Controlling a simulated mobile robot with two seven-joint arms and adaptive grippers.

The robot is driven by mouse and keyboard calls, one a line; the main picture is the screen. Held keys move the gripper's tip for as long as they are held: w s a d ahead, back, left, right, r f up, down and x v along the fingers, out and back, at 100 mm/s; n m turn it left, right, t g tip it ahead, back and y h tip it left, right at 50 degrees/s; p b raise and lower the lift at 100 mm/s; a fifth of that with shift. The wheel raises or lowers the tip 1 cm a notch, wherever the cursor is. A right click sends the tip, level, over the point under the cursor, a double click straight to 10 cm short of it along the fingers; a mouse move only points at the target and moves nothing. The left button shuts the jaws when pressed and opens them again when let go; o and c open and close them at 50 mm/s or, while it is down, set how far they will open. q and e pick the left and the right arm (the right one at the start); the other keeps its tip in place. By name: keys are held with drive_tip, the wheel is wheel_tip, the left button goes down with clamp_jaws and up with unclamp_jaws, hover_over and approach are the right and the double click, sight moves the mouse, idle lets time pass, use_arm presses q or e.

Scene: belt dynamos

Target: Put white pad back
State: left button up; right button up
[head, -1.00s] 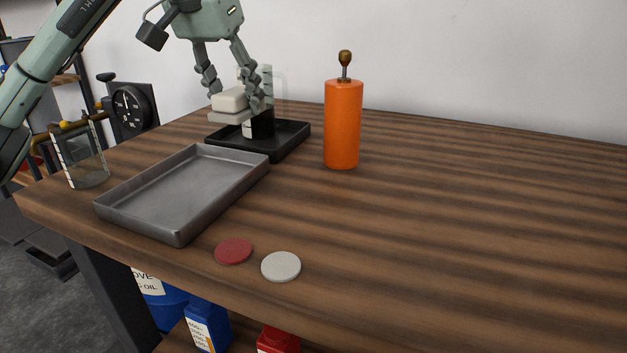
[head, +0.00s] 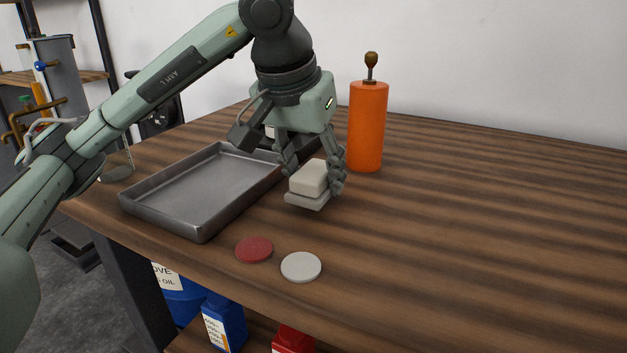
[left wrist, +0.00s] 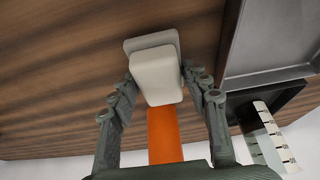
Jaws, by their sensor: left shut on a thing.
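The white pad (head: 309,176) is a pale rounded block with a flat light-grey plate (head: 303,200) under it. My left gripper (head: 314,184) is shut on the white pad and holds it above the table, right of the grey metal tray. In the left wrist view the pad (left wrist: 157,75) sits between the two fingers, with the plate (left wrist: 150,43) beyond it. A flat white disc (head: 301,267) and a flat red disc (head: 254,249) lie on the table near its front edge. My right gripper is not in view.
The empty grey metal tray (head: 150,213) lies left of the gripper. An orange cylinder (head: 367,128) stands close behind it. A black tray (left wrist: 292,101) and a scaled clear vessel (left wrist: 275,138) show in the left wrist view. The wooden table (head: 490,220) is clear on the right.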

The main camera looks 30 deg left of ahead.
use_arm(q)
drive_tip(key=shift+f, duration=0.8)
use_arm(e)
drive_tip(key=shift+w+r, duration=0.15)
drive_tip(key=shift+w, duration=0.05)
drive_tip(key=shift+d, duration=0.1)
use_arm(q)
drive_tip(key=shift+f, duration=0.1)
drive_tip(key=o, duration=1.1)
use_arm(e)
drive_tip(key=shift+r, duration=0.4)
